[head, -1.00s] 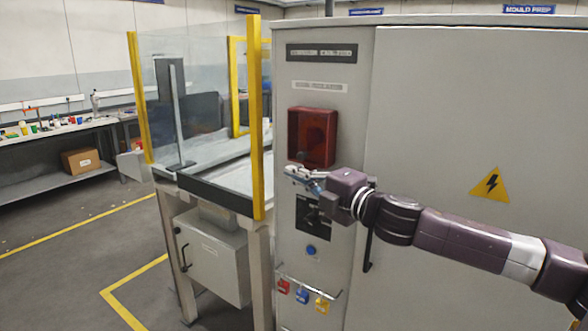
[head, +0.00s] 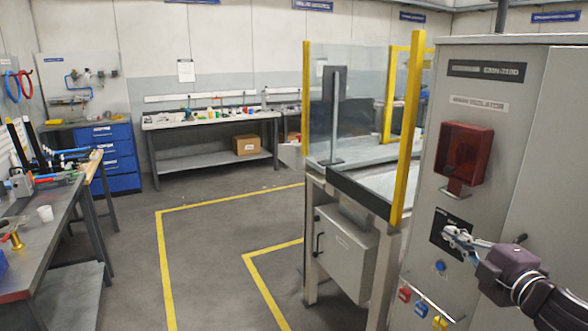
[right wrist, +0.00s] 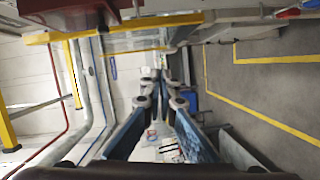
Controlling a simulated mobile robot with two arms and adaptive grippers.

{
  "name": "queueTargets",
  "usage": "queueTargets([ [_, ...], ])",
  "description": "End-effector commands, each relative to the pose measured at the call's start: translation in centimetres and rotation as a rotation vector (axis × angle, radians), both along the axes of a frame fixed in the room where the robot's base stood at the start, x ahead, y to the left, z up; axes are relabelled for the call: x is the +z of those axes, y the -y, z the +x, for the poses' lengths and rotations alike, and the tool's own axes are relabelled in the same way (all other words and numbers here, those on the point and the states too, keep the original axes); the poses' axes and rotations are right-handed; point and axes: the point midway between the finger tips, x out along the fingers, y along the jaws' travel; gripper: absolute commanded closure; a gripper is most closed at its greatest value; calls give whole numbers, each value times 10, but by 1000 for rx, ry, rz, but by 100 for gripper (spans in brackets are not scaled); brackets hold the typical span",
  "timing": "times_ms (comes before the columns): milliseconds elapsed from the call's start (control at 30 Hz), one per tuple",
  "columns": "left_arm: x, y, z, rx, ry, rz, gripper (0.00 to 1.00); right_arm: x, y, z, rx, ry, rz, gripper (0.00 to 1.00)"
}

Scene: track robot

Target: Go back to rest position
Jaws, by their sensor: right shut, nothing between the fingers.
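My right gripper (head: 450,236) is in the lower right of the head view, in front of the grey cabinet (head: 475,107). Its fingers are shut and empty. They overlap the black switch plate (head: 437,222) in the picture; I cannot tell whether they touch it. In the right wrist view the fingers of the right gripper (right wrist: 160,78) run together at their tips with nothing between them. My left gripper is not in view.
The cabinet carries a red box (head: 465,152), a blue button (head: 440,267) and small hanging padlocks (head: 422,308). A glass-guarded station (head: 350,190) with yellow posts stands beside it. A workbench (head: 45,240) is at left. The marked floor (head: 215,250) between is clear.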

Motion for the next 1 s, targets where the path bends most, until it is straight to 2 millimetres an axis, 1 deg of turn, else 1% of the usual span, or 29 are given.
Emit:
queueTargets([
  [33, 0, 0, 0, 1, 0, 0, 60, -40, -12, -8, -27, -63, 82, 100],
  [67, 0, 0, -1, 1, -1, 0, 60, -60, -17, -14, -50, -99, 125, 100],
  [100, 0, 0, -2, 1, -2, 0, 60, -87, -25, -23, -82, -149, 183, 100],
  [167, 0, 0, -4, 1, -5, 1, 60, -125, -36, -39, -134, -223, 268, 100],
  [200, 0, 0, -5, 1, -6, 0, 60, -149, -43, -52, -171, -274, 322, 100],
  [267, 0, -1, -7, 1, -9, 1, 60, -184, -55, -74, -228, -352, 403, 100],
  [300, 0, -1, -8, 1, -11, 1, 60, -206, -63, -90, -269, -406, 455, 100],
  [367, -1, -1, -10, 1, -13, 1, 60, -236, -76, -117, -334, -487, 532, 100],
  [400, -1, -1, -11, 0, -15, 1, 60, -254, -84, -136, -380, -541, 581, 100],
  [467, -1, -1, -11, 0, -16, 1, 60, -278, -97, -166, -450, -620, 653, 100],
  [500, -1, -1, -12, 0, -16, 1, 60, -291, -105, -185, -495, -672, 695, 100],
  [567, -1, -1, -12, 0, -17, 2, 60, -308, -116, -212, -560, -740, 752, 100],
  [600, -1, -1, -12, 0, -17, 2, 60, -317, -122, -229, -601, -782, 783, 100],
  [667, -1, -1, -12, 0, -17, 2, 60, -327, -132, -252, -656, -838, 827, 100],
  [700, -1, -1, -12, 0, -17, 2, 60, -333, -137, -267, -690, -873, 852, 100],
  [900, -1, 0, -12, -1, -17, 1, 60, -350, -165, -333, -848, -1029, 961, 100],
  [967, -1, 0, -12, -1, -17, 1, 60, -352, -173, -351, -893, -1071, 991, 100],
  [1000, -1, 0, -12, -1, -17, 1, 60, -357, -176, -359, -918, -1093, 1001, 100],
])
